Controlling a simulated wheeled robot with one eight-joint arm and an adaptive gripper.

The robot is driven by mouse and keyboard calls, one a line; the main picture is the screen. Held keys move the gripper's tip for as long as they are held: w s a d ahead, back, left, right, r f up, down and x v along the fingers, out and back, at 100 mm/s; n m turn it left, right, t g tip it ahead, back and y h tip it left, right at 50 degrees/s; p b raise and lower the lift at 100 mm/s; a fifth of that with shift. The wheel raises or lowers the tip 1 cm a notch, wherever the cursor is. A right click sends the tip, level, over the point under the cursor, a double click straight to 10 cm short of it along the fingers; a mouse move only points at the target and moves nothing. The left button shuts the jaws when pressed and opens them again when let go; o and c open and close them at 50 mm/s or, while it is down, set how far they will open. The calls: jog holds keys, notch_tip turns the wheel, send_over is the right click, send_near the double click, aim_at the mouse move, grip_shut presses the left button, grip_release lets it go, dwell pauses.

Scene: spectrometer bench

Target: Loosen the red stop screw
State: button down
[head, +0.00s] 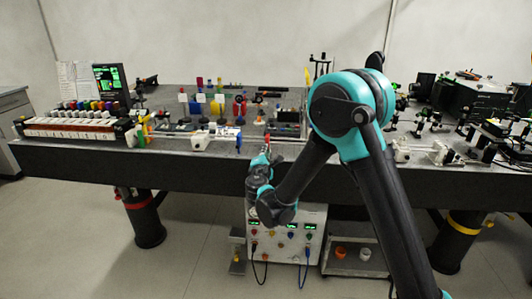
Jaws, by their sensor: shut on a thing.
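My gripper (266,149) is at the front edge of the optical bench, at the end of my arm, which reaches in from the right. It is small and partly hidden in this view. A small red piece, which looks like the red stop screw (267,139), shows right at the fingertips. The gripper is shut on it. The screw's thread and how far it is turned are too small to tell.
The dark bench (80,160) is crowded with optics. A white block (200,141) stands left of my gripper. A row of colored-top items (88,106) is at the far left. A power supply (288,240) with cables stands below. My arm hides the bench's middle right.

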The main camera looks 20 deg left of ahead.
jog(key=shift+n, duration=0.6)
jog(key=c, duration=1.5)
grip_release()
jog(key=shift+s, duration=0.1)
jog(key=v, duration=1.2)
jog(key=shift+d, duration=0.1)
